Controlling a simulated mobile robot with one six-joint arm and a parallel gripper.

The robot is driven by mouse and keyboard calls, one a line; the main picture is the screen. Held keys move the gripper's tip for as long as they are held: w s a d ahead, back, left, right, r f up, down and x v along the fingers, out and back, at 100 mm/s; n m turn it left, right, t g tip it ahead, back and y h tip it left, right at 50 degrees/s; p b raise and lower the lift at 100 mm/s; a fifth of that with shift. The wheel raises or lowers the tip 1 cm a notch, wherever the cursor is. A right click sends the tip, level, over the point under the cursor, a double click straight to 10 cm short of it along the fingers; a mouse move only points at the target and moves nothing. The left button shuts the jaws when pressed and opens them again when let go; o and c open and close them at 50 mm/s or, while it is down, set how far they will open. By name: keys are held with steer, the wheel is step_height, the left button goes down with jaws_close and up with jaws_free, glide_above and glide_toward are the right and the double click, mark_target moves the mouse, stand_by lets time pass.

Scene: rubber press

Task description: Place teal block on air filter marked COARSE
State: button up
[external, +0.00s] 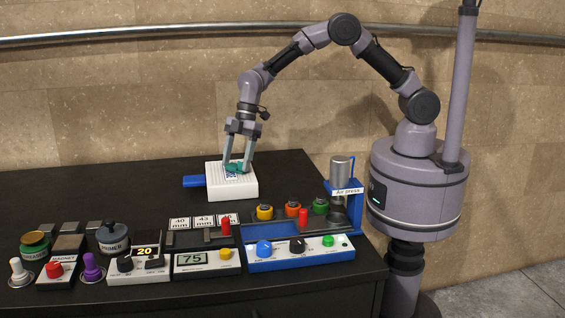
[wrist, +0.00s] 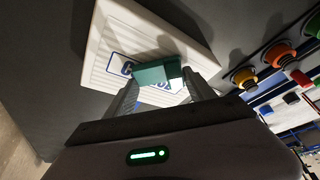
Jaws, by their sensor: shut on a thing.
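The teal block (wrist: 158,73) is between the two fingers of my gripper (wrist: 160,90), which is shut on it. In the external view the teal block (external: 234,168) shows between the fingertips of my gripper (external: 237,163), over the top of a white air filter (external: 240,188) with a blue tab. In the wrist view the air filter (wrist: 108,45) has a blue-bordered label that starts with C; the block and fingers cover the rest of it. I cannot tell whether the block touches the filter.
The black table (external: 110,190) is bare to the left of the filter. In front stand several control boxes with coloured knobs, including a blue one (external: 300,255). A blue air press (external: 343,190) stands at the right edge, beside yellow, orange and green parts.

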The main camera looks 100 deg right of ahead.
steer(key=shift+f, duration=0.2)
steer(key=o, duration=1.6)
steer(key=shift+c, duration=0.2)
steer(key=shift+r, duration=0.1)
